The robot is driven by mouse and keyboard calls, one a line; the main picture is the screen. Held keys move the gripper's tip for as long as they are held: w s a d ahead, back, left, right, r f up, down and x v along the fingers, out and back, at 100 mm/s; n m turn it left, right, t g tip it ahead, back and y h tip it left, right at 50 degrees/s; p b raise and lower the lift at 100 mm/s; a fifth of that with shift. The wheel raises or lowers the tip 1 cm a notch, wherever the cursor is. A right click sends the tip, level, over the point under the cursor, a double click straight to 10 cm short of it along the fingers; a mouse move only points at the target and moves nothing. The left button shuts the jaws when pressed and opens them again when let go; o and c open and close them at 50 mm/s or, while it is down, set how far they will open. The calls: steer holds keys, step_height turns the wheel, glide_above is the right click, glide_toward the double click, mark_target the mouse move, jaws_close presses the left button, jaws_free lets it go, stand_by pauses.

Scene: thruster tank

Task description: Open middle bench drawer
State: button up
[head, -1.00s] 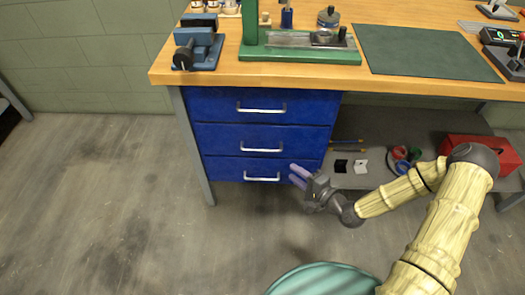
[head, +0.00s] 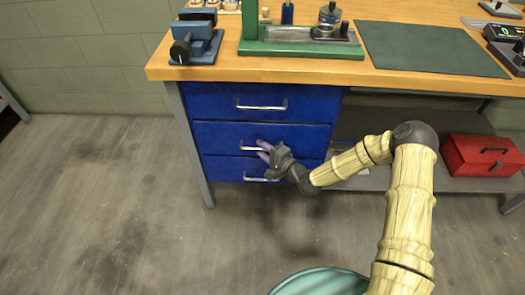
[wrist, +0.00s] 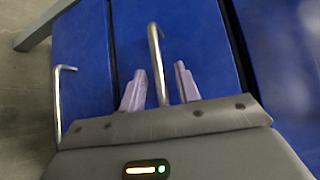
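The middle drawer (head: 222,139) of the blue drawer unit is shut, with a metal bar handle (head: 243,147) on its front. My gripper (head: 264,150) is at the right end of that handle, with its fingers toward the drawer front. In the wrist view the two pale purple fingers of my gripper (wrist: 160,86) are apart, and the middle handle (wrist: 157,55) runs between them. I see no clear contact between fingers and bar. The bottom drawer's handle (wrist: 59,100) lies to the left of the fingers there.
The top drawer (head: 215,101) and bottom drawer (head: 222,169) are also shut. The wooden bench top (head: 270,72) overhangs them. A grey bench leg (head: 190,145) stands at their left. A red toolbox (head: 480,155) sits on the lower shelf.

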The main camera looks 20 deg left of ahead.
steer(key=shift+w+a, duration=0.15)
steer(key=shift+c, duration=0.4)
jaws_close()
